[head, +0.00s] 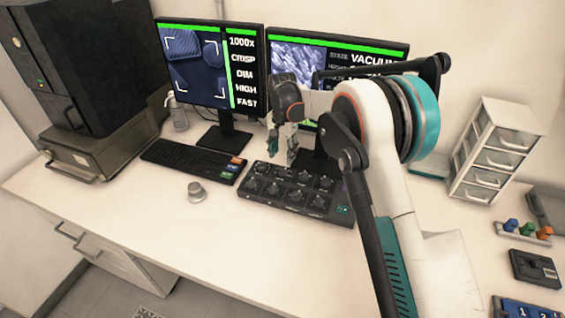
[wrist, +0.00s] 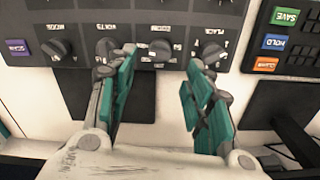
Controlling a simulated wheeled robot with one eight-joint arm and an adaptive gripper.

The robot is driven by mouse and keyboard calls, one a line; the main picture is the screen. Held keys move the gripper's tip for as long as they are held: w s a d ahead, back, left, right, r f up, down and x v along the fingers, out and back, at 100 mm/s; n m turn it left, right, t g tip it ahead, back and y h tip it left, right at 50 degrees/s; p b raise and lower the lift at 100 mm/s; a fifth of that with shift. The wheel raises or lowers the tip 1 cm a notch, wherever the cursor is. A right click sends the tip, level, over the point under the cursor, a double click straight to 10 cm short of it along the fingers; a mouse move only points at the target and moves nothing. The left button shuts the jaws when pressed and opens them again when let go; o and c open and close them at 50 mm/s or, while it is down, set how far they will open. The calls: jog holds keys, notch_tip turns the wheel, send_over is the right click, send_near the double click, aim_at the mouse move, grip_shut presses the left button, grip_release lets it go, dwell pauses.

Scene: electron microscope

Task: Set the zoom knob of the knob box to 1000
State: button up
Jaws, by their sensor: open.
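The black knob box (head: 262,194) lies on the desk in front of the right monitor, with two rows of dark knobs. My gripper (head: 283,158) is over its back edge, fingers pointing down. In the wrist view the knob box (wrist: 200,22) appears upside down. There my open gripper (wrist: 160,62) has its teal fingers spread, with one knob (wrist: 160,50) showing in the gap between them. I cannot tell whether they touch any knob. The left monitor (head: 196,62) reads 1000X, CRISP, DIM, HIGH, FAST.
A keyboard (head: 190,158) with coloured keys lies left of the box. The right monitor (head: 345,44) reads VACUUM, partly behind my arm. A white drawer unit (head: 500,150) stands right. The front left desk is clear.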

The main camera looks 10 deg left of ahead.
aim_at(283, 168)
jog(key=shift+r, duration=2.5)
